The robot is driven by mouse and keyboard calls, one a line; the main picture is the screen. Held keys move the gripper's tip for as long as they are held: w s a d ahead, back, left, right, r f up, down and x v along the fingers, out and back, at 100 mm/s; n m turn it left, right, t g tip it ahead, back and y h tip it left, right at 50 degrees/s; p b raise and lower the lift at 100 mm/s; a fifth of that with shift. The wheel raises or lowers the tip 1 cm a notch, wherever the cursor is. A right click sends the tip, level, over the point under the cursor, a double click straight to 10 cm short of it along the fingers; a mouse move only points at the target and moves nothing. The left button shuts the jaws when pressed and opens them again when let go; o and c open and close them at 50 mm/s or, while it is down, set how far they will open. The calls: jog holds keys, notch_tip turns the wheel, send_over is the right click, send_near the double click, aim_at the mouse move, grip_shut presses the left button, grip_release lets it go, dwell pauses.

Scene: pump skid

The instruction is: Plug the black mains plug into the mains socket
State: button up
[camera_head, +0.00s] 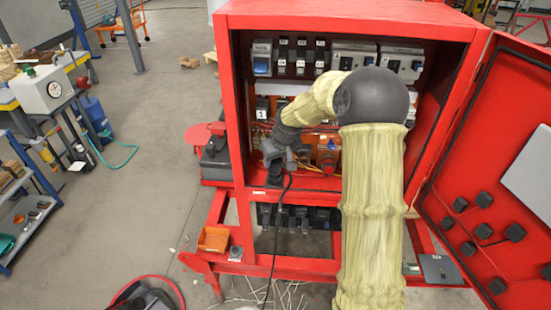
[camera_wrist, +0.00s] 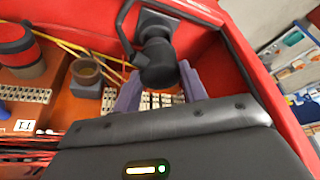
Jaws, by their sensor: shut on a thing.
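My gripper (camera_wrist: 158,90) is inside the red cabinet, at its lower left in the head view (camera_head: 277,152). Its two purple-grey fingers are shut on the black mains plug (camera_wrist: 158,64). A black cable (camera_wrist: 122,25) curves from the plug; in the head view it hangs down over the cabinet's front edge. Just beyond the plug in the wrist view is a dark grey square fitting (camera_wrist: 158,22) against the red wall, which looks like the mains socket. The plug overlaps it in the picture; whether they touch or the pins are in is hidden.
The cabinet (camera_head: 240,110) has a red frame close on the left and an open door (camera_head: 490,170) on the right. Terminal strips (camera_wrist: 25,95), a round brown-rimmed part (camera_wrist: 87,72) and yellow wires (camera_wrist: 75,45) lie near my fingers. Switchgear (camera_head: 300,57) fills the upper rows.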

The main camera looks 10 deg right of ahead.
jog(key=shift+f+b, duration=1.05)
jog(key=shift+f, duration=0.55)
dwell(0.6)
jog(key=o, duration=1.2)
jog(key=shift+r, duration=0.15)
jog(key=b+v, duration=0.3)
jog(key=v, duration=1.4)
jog(key=shift+b, duration=0.35)
jog(key=s+f+m, duration=0.1)
jog(key=s+f, duration=0.4)
jog(key=s, duration=0.2)
jog(key=s+a+f+m+g, duration=0.1)
jog(key=s+f, duration=0.5)
jog(key=s, duration=0.2)
jog(key=s+a+f+m+h, duration=0.1)
jog(key=s+f, duration=0.4)
jog(key=s, duration=0.2)
jog(key=shift+s+f+g, duration=0.2)
jog(key=shift+f+g, duration=0.1)
jog(key=shift+g, duration=0.1)
